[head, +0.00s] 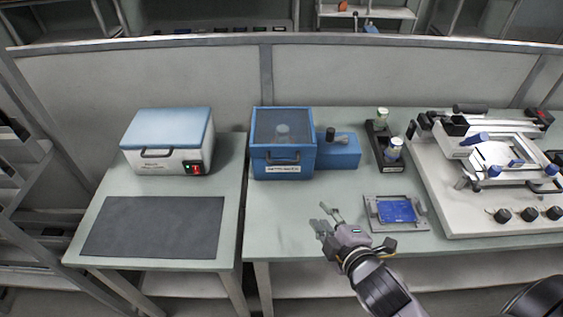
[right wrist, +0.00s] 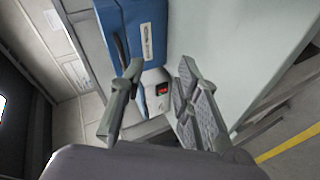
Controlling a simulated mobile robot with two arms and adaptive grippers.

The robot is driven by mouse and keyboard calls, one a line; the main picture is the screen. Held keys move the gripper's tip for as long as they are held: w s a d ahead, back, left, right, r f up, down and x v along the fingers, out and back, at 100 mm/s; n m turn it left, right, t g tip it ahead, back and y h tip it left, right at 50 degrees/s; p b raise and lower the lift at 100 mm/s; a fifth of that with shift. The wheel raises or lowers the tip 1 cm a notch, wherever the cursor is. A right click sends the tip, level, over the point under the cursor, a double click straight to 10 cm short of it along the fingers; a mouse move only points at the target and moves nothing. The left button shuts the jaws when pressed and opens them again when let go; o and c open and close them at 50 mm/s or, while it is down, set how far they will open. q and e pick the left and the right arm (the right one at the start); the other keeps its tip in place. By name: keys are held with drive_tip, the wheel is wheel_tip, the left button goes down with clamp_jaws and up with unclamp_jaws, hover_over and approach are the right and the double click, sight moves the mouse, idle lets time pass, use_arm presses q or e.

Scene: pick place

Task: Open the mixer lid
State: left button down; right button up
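A blue box (head: 283,145) with a see-through tinted lid (head: 283,126), dark front handle and white label stands mid-table. A white box (head: 168,159) with a light blue lid (head: 167,127), front handle and red switch stands on the left table, lid down. I cannot tell from the labels which is the mixer. My right gripper (head: 325,218) is open and empty, in front of and right of the blue box, apart from it. In the right wrist view the blue box (right wrist: 145,28) is beyond the open fingers (right wrist: 158,68). My left gripper is out of view.
A dark mat (head: 153,227) lies on the left table. A blue side unit (head: 338,152), a dark rack with bottles (head: 392,166), a blue plate in a grey frame (head: 397,211) and a white bench device (head: 480,210) stand to the right. A gap separates the tables.

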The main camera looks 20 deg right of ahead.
sight(283, 163)
wheel_tip(283, 163, up, 4)
drive_tip(key=w+a+n+t+y, duration=0.2)
drive_tip(key=n, duration=0.3)
drive_tip(key=shift+m, duration=0.3)
drive_tip(key=p+x, duration=0.1)
drive_tip(key=x, duration=1)
drive_tip(key=p+x, duration=0.1)
drive_tip(key=x, duration=0.4)
drive_tip(key=shift+w+a+r+p, duration=0.1)
drive_tip(key=shift+w+r+p, duration=0.2)
drive_tip(key=shift+w, duration=0.15)
drive_tip(key=shift+c, duration=0.2)
drive_tip(key=shift+f, duration=0.1)
clamp_jaws()
